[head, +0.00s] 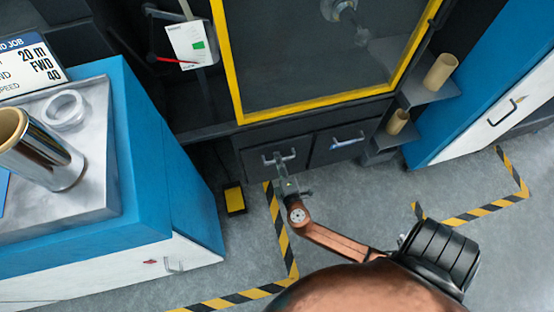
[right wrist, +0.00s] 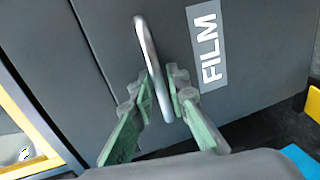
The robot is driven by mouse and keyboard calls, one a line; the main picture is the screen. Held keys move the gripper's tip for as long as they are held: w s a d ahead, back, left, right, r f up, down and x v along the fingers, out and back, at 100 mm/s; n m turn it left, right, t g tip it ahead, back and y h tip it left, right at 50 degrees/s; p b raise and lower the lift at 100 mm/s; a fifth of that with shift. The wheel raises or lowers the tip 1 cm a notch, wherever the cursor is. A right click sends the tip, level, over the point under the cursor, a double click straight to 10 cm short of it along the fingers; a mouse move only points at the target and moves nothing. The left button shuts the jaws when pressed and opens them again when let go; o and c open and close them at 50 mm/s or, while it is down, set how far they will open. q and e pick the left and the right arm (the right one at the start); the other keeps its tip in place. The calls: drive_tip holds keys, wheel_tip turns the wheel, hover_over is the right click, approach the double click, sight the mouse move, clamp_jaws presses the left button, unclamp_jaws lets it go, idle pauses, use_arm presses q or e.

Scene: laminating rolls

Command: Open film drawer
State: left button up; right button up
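The film drawer (head: 261,159) is the left of two dark drawers low in the machine. Its "FILM" label (right wrist: 207,46) shows in the right wrist view, beside its metal handle (right wrist: 147,49). The handle also shows in the head view (head: 291,157). The drawer front looks flush with the machine. My right gripper (head: 279,166) is at this handle. In the right wrist view its two green-padded fingers (right wrist: 162,88) stand on either side of the handle bar, close to it. Whether both fingers touch it is not clear. My left gripper is not in view.
A second drawer (head: 337,147) with its own handle sits to the right. A yellow pedal box (head: 234,199) lies on the floor at left. A blue cabinet (head: 135,160) stands at left, another (head: 490,85) at right. The floor before the drawers is clear, with striped tape.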

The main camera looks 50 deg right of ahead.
drive_tip(key=shift+c, duration=0.3)
clamp_jaws()
idle(0.3)
